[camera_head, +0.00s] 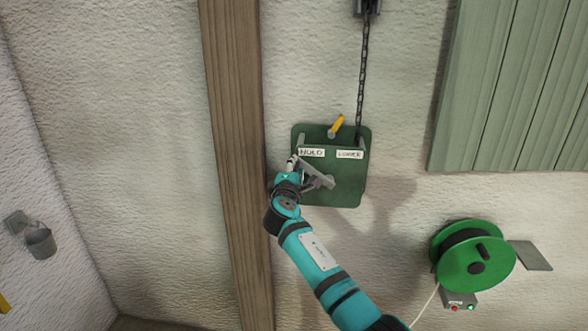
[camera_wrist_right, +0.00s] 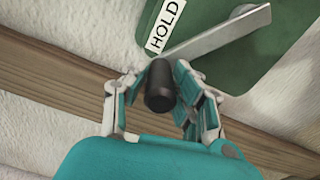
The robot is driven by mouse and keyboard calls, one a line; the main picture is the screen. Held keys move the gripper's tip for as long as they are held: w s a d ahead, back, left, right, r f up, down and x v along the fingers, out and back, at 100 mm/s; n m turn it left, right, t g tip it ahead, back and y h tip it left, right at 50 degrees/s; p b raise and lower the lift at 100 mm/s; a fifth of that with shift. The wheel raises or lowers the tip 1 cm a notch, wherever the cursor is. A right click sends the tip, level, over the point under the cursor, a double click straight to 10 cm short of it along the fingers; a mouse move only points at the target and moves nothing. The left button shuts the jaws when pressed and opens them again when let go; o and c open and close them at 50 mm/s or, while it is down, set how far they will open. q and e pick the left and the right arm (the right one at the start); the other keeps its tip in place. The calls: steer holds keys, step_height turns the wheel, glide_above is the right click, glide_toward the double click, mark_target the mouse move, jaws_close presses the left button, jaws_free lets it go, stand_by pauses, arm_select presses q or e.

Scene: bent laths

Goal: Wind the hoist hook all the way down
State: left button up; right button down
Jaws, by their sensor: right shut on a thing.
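A green hoist plate (camera_head: 345,190) is fixed to the wall, with a HOLD label (camera_head: 312,152) and a LOWER label (camera_head: 350,154). A yellow lever (camera_head: 338,122) at its top tilts up and to the right. A grey crank arm (camera_head: 318,174) reaches from the plate toward my right gripper (camera_head: 293,164). In the right wrist view, my right gripper (camera_wrist_right: 165,80) is shut on the black crank knob (camera_wrist_right: 160,88) at the end of the crank arm (camera_wrist_right: 215,38). A dark chain (camera_head: 363,70) runs up from the plate. The hook and my left gripper are not in view.
A wooden post (camera_head: 233,130) stands just left of the plate. A green cable reel (camera_head: 475,258) is on the wall at the lower right, green shutters (camera_head: 515,90) at the upper right.

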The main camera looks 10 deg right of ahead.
steer(key=shift+f, duration=0.15)
steer(key=c, duration=1.1)
jaws_free()
steer(key=shift+o, duration=0.2)
steer(key=v, duration=1.2)
steer(key=shift+d, duration=0.1)
